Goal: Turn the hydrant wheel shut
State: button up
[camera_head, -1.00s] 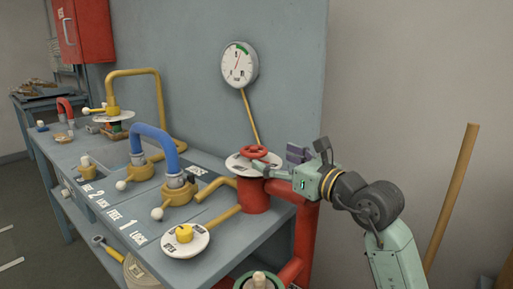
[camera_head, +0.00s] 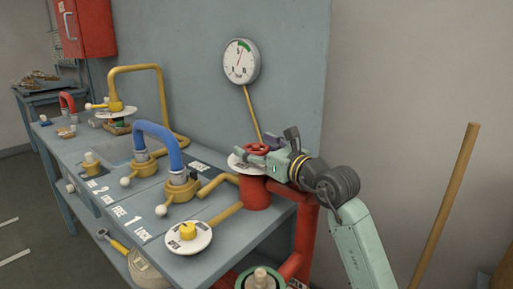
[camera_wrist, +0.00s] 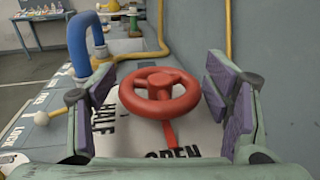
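The red hydrant wheel (camera_head: 257,149) sits on top of the red hydrant pipe (camera_head: 256,195), over a white dial plate (camera_head: 238,163). In the wrist view the wheel (camera_wrist: 159,93) lies between my two finger pads, with a gap on each side. The plate (camera_wrist: 130,134) there reads HALF and OPEN, and a red pointer under the wheel points to OPEN. My gripper (camera_head: 268,153) reaches in from the right at wheel height. It is open around the wheel and does not visibly touch it. In the head view its fingers partly hide the wheel's right side.
A pressure gauge (camera_head: 241,62) hangs on the grey panel behind. Blue (camera_head: 158,138) and yellow (camera_head: 150,70) hoses stand left on the bench. A yellow knob on a white dial (camera_head: 187,231) is in front. A wooden pole (camera_head: 447,205) leans at right.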

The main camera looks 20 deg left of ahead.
jog(key=c, duration=0.9)
